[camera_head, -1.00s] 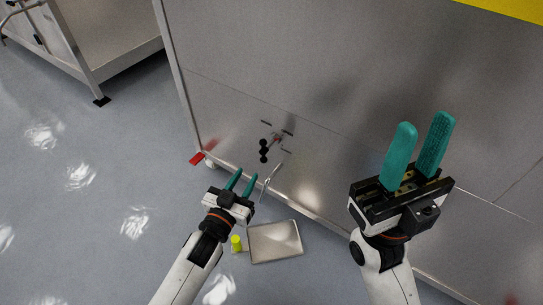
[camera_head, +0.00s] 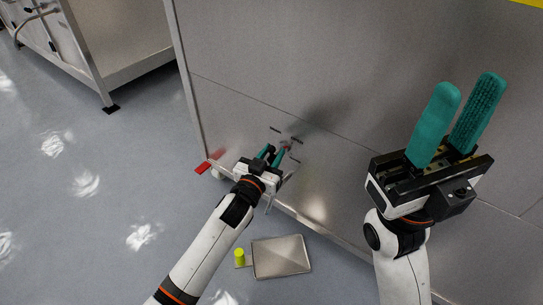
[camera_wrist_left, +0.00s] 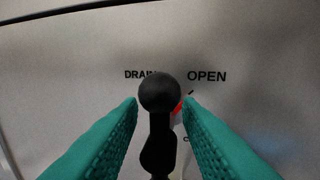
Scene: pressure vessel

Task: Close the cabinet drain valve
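The drain valve's black handle (camera_wrist_left: 160,125) has a round knob at its end and shows in the left wrist view between the two teal fingers of my left gripper (camera_wrist_left: 161,103). The fingers are apart, with a gap on each side of the knob. Labels reading DRAIN and OPEN are on the panel behind it, and a red mark (camera_wrist_left: 179,106) shows beside the handle. In the head view my left gripper (camera_head: 274,154) is at the valve on the cabinet's lower panel and hides most of the handle. My right gripper (camera_head: 461,115) is open and empty, in front of the cabinet.
The large metal cabinet (camera_head: 330,70) fills the right side. A metal tray (camera_head: 281,257) and a yellow-green cylinder (camera_head: 239,257) are on the floor below the valve. A red piece (camera_head: 203,168) is at the cabinet's lower left corner. The floor on the left is clear.

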